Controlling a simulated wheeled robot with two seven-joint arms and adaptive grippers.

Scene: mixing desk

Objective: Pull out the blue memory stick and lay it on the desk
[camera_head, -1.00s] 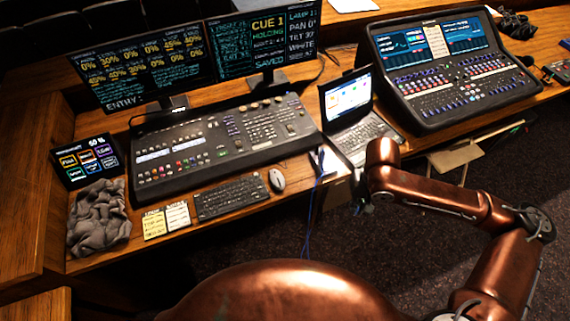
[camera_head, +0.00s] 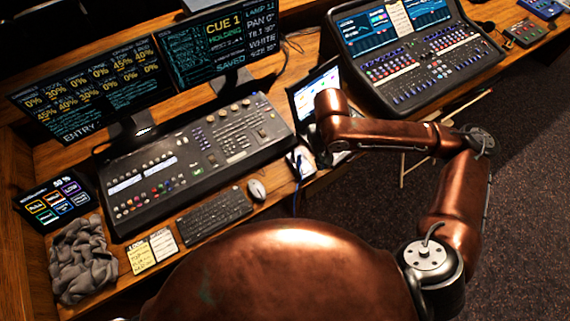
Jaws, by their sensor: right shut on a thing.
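I cannot make out the blue memory stick; it is too small or hidden by my right arm and gripper. My right gripper (camera_head: 318,150) is at the left side of the laptop, low over the desk edge, mostly hidden under my copper wrist. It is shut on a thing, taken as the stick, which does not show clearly. The laptop (camera_head: 312,92) stands open, its screen lit; my wrist and forearm cover most of its keyboard. The wooden desk (camera_head: 230,240) shows along its front edge. My left gripper is not in view.
A lighting console (camera_head: 200,150) lies left of the laptop, with a keyboard (camera_head: 213,215) and mouse (camera_head: 257,190) in front. A sound mixer (camera_head: 415,65) stands at the right. A blue cable (camera_head: 298,168) hangs near my gripper. Notes (camera_head: 141,256) and a grey cloth (camera_head: 82,262) lie left.

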